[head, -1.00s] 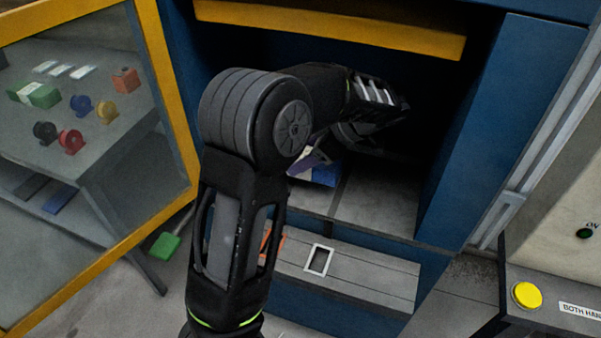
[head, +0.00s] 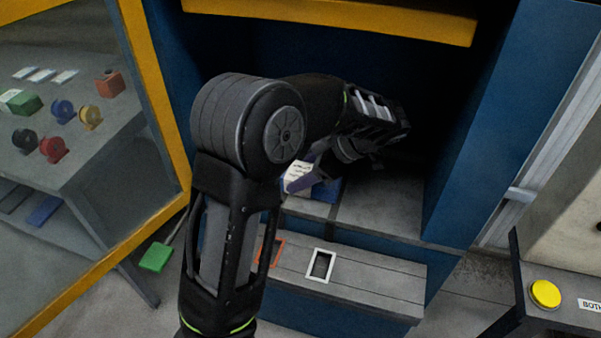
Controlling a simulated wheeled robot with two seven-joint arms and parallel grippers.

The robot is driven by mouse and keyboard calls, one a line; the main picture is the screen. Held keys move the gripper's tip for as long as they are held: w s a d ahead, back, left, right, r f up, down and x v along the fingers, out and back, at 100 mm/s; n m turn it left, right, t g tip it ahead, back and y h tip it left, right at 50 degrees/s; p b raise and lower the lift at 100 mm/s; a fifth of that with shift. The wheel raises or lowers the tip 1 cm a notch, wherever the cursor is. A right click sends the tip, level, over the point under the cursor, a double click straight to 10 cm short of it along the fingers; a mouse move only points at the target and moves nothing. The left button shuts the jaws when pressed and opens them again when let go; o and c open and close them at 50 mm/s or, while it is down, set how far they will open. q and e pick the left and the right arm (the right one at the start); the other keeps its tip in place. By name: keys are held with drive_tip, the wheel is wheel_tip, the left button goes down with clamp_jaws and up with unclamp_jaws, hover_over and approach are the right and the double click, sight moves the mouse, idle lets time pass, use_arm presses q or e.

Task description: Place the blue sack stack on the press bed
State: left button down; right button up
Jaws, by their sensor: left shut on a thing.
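The blue sack stack (head: 327,191), with a white label on its left part, shows inside the blue press, low over the left part of the grey press bed (head: 383,208). My left arm reaches into the press opening from the front left. My left gripper (head: 315,174) is bent back down at the stack and is shut on it. The wrist and forearm hide much of the gripper and part of the stack. I cannot tell whether the stack touches the bed. My right gripper is not in view.
A yellow bar (head: 330,20) crosses the top of the opening. A yellow-framed clear door (head: 153,90) stands open at left, with a shelf of coloured rolls behind it. A grey ledge (head: 370,280) lies in front. A yellow button (head: 545,293) is at right. The bed's right part is bare.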

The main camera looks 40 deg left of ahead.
use_arm(q)
drive_tip(key=shift+a+f, duration=0.1)
drive_tip(key=shift+f, duration=0.05)
drive_tip(key=shift+c, duration=2.1)
unclamp_jaws()
drive_tip(key=shift+w+r, duration=0.1)
drive_tip(key=shift+r, duration=0.3)
drive_tip(key=p+v, duration=0.4)
drive_tip(key=v, duration=0.2)
drive_tip(key=shift+r+p, duration=0.15)
drive_tip(key=shift+p, duration=0.25)
drive_tip(key=shift+w+d+r, duration=0.15)
drive_tip(key=shift+d+r, duration=0.05)
drive_tip(key=shift+d, duration=0.3)
